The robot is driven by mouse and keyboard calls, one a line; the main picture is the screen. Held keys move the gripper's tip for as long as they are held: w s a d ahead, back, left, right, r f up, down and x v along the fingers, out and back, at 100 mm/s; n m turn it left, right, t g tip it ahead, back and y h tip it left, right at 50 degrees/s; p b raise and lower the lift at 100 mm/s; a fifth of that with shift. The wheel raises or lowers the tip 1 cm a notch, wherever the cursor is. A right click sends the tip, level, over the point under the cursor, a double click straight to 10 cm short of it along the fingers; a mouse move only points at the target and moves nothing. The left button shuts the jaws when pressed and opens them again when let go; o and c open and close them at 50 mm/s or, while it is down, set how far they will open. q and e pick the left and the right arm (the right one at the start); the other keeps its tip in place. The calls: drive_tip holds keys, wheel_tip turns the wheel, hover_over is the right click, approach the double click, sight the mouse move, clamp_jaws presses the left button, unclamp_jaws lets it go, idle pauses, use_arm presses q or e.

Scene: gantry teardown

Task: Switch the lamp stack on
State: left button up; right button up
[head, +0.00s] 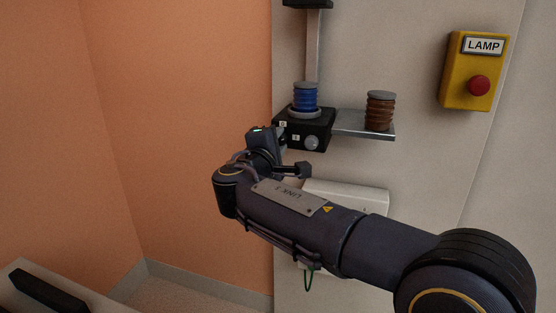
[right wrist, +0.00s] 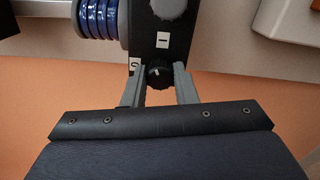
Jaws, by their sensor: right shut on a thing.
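A black switch box (head: 311,136) is mounted on the wall, with small white labels "0" and "I" and a round grey knob (head: 312,143) on its front. My right gripper (right wrist: 159,80) is at the box's left end, its two grey fingers shut on a small dark knob (right wrist: 159,72) beside the "0" label. In the head view my gripper hides this knob. A ribbed blue stack (head: 305,97) with a grey cap stands upright on the box. No lit lamp shows. My left gripper is in neither view.
A brown ribbed stack (head: 380,110) stands on a metal shelf (head: 362,124) right of the box. A yellow box labelled LAMP (head: 475,72) with a red button (head: 479,86) is on the wall. A white box (head: 345,195) sits below the shelf, partly behind my arm. The orange wall is bare.

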drive_tip(key=shift+f+m+b, duration=0.1)
drive_tip(key=shift+m+b, duration=2.2)
drive_tip(key=shift+m, duration=0.1)
drive_tip(key=o, duration=1)
drive_tip(key=v, duration=0.8)
drive_tip(key=shift+p, duration=0.35)
